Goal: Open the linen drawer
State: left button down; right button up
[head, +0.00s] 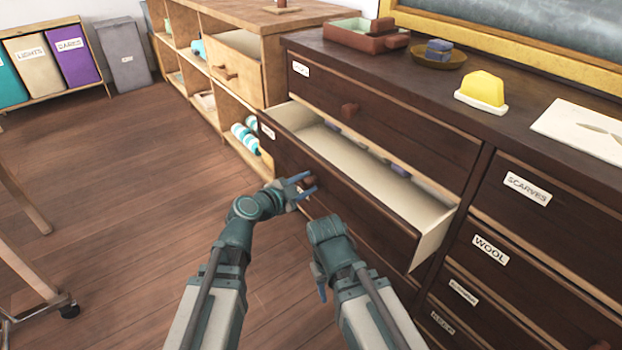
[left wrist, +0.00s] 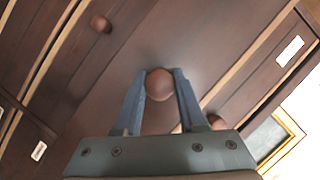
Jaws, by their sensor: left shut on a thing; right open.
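A dark brown drawer (head: 345,200) in the dresser stands pulled out, showing its pale inside (head: 365,170). Its small label (head: 267,131) is too small to read, so I cannot tell if it says linen. My left gripper (head: 305,187) is shut on the drawer's round brown knob (head: 311,181). The left wrist view shows the fingers (left wrist: 160,92) on both sides of the knob (left wrist: 159,83). My right gripper (head: 321,291) is open, low in front of the dresser and apart from the knob; much of it is hidden by its arm.
A closed drawer with a knob (head: 349,109) is above. Drawers labelled SCARVES (head: 527,188) and WOOL (head: 490,249) are at right. A yellow butter-like block (head: 482,89) and a green-and-brown tray (head: 350,36) stand on top. A wooden shelf (head: 222,20) adjoins at left; the floor (head: 130,170) there is clear.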

pick_arm(q)
jog(key=shift+s+a, duration=0.55)
jog(key=shift+a, duration=0.2)
jog(key=shift+c, duration=2.4)
grip_release()
